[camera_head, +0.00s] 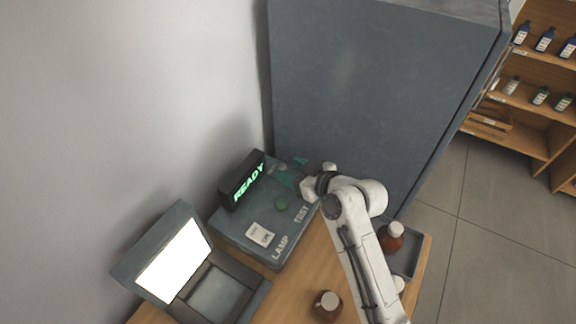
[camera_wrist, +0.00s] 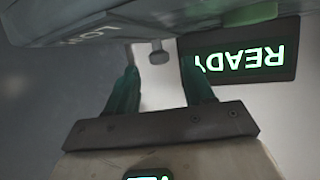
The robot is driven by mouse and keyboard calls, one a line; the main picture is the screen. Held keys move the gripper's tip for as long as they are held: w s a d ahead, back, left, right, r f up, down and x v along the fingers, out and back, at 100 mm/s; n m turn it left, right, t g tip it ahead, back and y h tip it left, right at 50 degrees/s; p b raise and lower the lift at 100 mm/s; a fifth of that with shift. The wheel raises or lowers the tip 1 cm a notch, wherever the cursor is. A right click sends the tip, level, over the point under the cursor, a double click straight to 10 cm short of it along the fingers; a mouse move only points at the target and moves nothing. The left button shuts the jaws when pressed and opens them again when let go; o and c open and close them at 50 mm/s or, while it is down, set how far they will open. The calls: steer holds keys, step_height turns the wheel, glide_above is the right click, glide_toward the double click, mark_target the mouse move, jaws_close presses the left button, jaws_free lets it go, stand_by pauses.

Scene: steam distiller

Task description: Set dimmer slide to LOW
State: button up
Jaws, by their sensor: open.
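The dimmer slide is not plain in the head view, where my arm and gripper cover the far right of the control box (camera_head: 238,236). In the wrist view a small grey knob (camera_wrist: 158,57) sticks out from the box and looks like the slide's handle. A partly cut-off label starting "LO" (camera_wrist: 82,30) is on the box to its left. My gripper (camera_head: 290,172) is at the box's far right end, its green fingers apart. In the wrist view my gripper (camera_wrist: 160,72) is open and empty, with the knob between and just beyond its fingertips. Contact cannot be told.
A black display reading READY (camera_head: 243,180) stands on the box's back edge. A tall grey cabinet (camera_head: 375,85) rises behind. Brown bottles (camera_head: 327,305) and a lit screen (camera_head: 174,262) stand nearby.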

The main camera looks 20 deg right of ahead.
steer(key=shift+x, duration=0.9)
steer(key=shift+s, duration=0.1)
jaws_close()
